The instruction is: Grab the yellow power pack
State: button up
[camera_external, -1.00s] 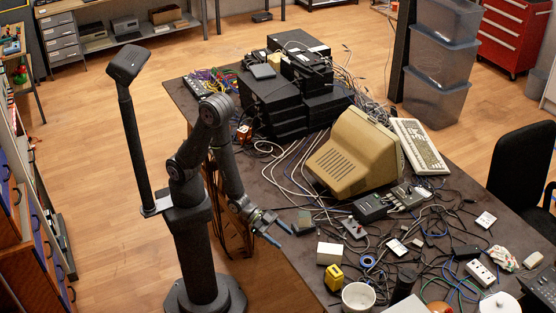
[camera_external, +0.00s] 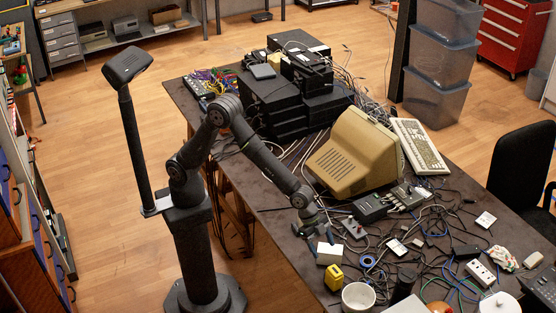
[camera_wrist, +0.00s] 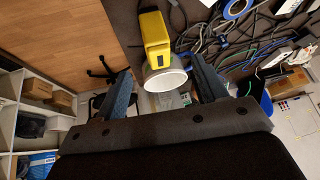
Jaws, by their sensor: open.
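In the wrist view the yellow power pack (camera_wrist: 154,37) is ahead of the jaws, near the top middle. The pack is apart from the fingers.
A white bowl (camera_external: 358,297) stands close to the pack's right. A blue tape roll (camera_external: 368,261) and loose cables lie behind it. A beige monitor (camera_external: 350,155) stands farther back. The table's front edge is close to the pack's left.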

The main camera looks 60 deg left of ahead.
jog(key=m+g+y, duration=0.1)
jog(key=m+g, duration=0.1)
send_near(331, 268)
jog(key=x, duration=0.8)
jog(key=shift+d+f, duration=0.25)
jog(key=shift+f, duration=0.05)
jog(key=shift+w+x, duration=0.2)
jog(key=shift+x, duration=1.2)
jog(key=shift+w+x, duration=0.2)
jog(key=shift+x, duration=1.2)
jog(key=shift+d+r, duration=0.1)
jog(key=shift+d, duration=0.05)
jog(key=c, duration=1.3)
